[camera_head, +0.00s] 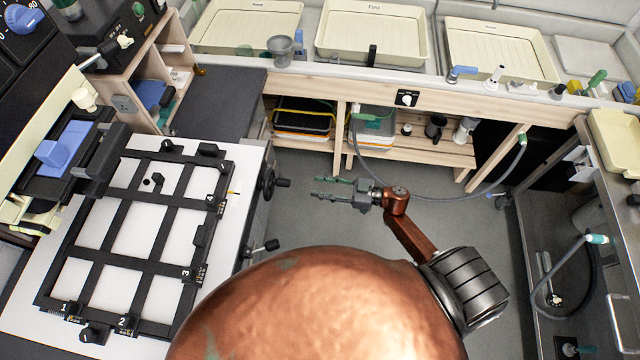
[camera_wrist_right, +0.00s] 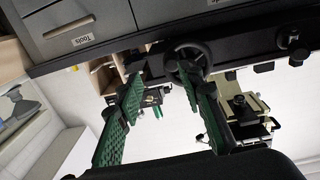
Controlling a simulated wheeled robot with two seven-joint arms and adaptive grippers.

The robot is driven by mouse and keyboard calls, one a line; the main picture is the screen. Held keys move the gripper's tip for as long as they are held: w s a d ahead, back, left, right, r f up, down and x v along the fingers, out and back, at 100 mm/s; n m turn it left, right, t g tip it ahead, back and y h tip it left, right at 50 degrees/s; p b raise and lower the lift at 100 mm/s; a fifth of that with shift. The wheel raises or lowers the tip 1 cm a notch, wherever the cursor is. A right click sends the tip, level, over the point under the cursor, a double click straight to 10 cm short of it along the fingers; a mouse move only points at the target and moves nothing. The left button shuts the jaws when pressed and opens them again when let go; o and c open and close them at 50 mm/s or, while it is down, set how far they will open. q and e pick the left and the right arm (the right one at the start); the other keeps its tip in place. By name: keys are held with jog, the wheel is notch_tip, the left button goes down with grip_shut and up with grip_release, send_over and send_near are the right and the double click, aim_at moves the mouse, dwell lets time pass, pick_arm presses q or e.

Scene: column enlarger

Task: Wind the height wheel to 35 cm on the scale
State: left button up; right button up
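A dark handwheel with a crank handle (camera_head: 268,182) sits on the side of the enlarger bench, upper of two cranks there. A second crank (camera_head: 262,247) is lower down that side. I cannot tell for sure which is the height wheel. My right gripper (camera_head: 318,187) is open and empty, its fingers pointing left at the upper wheel with a gap between. In the right wrist view, a dark spoked wheel (camera_wrist_right: 188,52) lies beyond the two parted green fingers, nearer the right one. No height scale reading is legible. My left gripper is out of view.
A black four-bladed easel (camera_head: 135,215) lies on the white baseboard (camera_head: 30,330) at left. Pale trays (camera_head: 370,32) line the back counter. A sink bench (camera_head: 575,260) with a hose stands at right. The grey floor (camera_head: 330,228) around my right gripper is clear.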

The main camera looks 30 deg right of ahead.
jog(key=s+a+r+b+x, duration=0.1)
jog(key=b+x, duration=0.1)
jog(key=x, duration=0.7)
jog(key=shift+r+n+g+y, duration=0.3)
jog(key=shift+n+g, duration=0.1)
jog(key=shift+s+d, duration=0.1)
jog(key=shift+a+p, duration=0.2)
jog(key=shift+p, duration=0.15)
dwell(0.3)
jog(key=shift+c, duration=0.2)
